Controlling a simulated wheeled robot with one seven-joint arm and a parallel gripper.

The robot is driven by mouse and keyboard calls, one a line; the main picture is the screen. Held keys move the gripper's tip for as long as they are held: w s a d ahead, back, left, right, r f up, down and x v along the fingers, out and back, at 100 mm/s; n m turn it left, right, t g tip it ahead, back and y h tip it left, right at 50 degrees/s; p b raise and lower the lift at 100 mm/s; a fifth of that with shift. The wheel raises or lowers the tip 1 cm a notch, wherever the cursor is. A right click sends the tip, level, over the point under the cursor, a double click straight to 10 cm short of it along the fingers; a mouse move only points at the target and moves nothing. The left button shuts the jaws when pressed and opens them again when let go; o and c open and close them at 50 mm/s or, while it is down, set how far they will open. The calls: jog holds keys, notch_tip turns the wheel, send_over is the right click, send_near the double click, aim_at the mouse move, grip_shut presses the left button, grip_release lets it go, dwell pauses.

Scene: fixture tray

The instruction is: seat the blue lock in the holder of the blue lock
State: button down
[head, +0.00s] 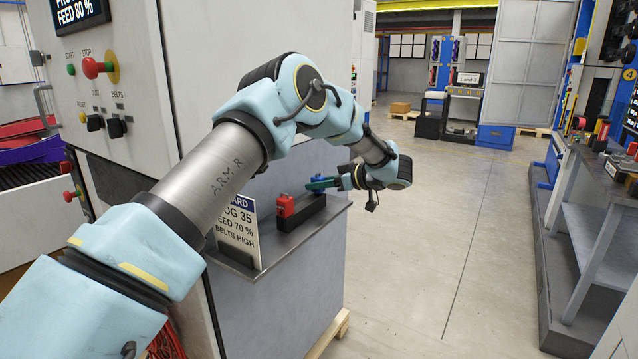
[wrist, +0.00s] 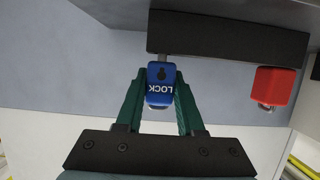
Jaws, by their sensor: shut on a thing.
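The blue lock (wrist: 159,84), with LOCK in white letters, is between the green fingers of my gripper (wrist: 160,75) in the wrist view. My gripper is shut on it. Its grey shackle end points toward the black holder block (wrist: 235,38), near the block's left end there. Whether the shackle touches or enters the block, I cannot tell. In the head view, the blue lock (head: 319,173) shows partly behind my gripper (head: 320,184), at the far end of the black block (head: 304,214). The blue lock's own holder spot is hidden.
A red lock (head: 285,204) stands at the block's near end; it also shows in the wrist view (wrist: 275,86). A printed sign (head: 237,232) stands on the same grey ledge (head: 300,240), beside a tall machine cabinet. Open floor (head: 430,240) lies to the right.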

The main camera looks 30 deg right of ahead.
jog(key=shift+f, duration=0.35)
jog(key=shift+c, duration=2.2)
grip_release()
jog(key=b+v, duration=0.3)
jog(key=v, duration=0.8)
jog(key=shift+b, duration=0.3)
